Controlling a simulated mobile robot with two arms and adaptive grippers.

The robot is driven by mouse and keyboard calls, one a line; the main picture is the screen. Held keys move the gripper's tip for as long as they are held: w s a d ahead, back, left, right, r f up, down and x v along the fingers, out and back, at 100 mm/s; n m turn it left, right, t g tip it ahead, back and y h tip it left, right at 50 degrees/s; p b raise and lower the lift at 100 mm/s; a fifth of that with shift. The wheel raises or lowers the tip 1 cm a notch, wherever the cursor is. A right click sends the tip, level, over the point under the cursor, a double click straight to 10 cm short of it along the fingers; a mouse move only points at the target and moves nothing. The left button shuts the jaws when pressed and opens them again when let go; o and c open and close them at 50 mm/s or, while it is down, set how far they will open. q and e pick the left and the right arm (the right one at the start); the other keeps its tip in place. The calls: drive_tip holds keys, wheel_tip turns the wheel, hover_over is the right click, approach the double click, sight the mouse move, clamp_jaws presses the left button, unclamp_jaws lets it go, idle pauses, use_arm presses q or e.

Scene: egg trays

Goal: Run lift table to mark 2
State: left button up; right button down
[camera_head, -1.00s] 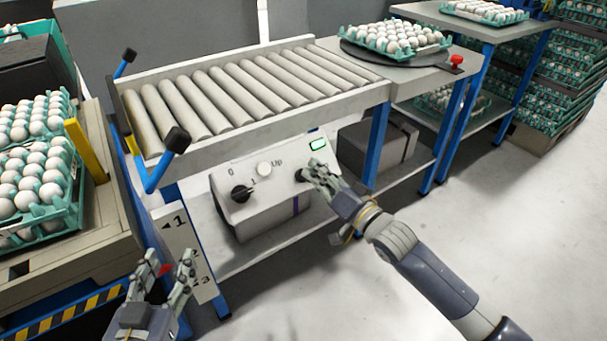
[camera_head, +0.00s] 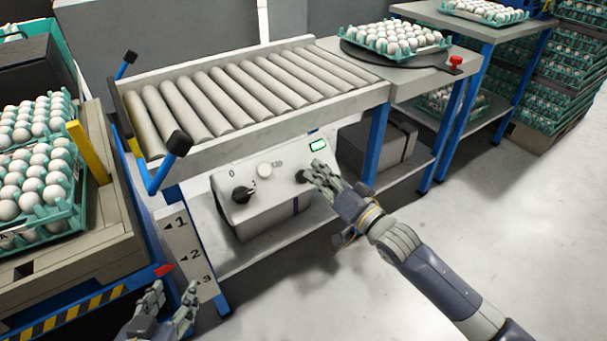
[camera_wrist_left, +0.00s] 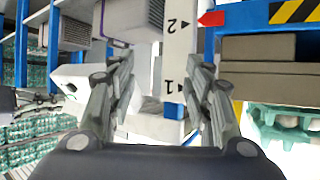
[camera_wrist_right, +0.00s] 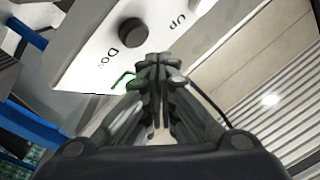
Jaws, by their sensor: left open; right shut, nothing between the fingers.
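The lift table (camera_head: 75,262) on the left bears egg trays (camera_head: 45,232). Its red pointer (camera_head: 163,270) faces a white scale plate (camera_head: 170,226) marked 1, 2, 3. In the left wrist view the red pointer (camera_wrist_left: 211,19) is about level with mark 2 (camera_wrist_left: 172,23). The control box (camera_head: 262,212) has a black knob (camera_head: 242,194), a white button (camera_head: 264,170), a black button (camera_head: 301,176) and a green-lit display (camera_head: 318,144). My right gripper (camera_head: 318,168) is shut and empty close beside the black button; contact cannot be told. My left gripper (camera_head: 172,292) is open and empty near the plate's lower end.
An empty roller conveyor (camera_head: 240,95) stands above the control box. A turntable (camera_head: 400,60) with an egg tray and a red button (camera_head: 456,61) is at its far end. Stacked trays (camera_head: 545,105) stand at the back right. The floor at right is clear.

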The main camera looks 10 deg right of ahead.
use_arm(q)
drive_tip(key=s+a+f+g+y+p, duration=0.1)
drive_tip(key=s+a+f+g+p, duration=0.1)
drive_tip(key=s+f+g, duration=0.2)
drive_tip(key=s+a+f+g+y+p, duration=0.1)
drive_tip(key=s+a+f+g, duration=0.2)
drive_tip(key=s, duration=0.7)
drive_tip(key=shift+s+f+g+p, duration=0.3)
drive_tip(key=shift+f+g+p, duration=0.1)
drive_tip(key=shift+g, duration=0.5)
use_arm(e)
drive_tip(key=shift+s+d+r, duration=0.25)
drive_tip(key=shift+s+r, duration=0.4)
drive_tip(key=shift+s+d+r, duration=0.2)
drive_tip(key=shift+s+r, duration=0.45)
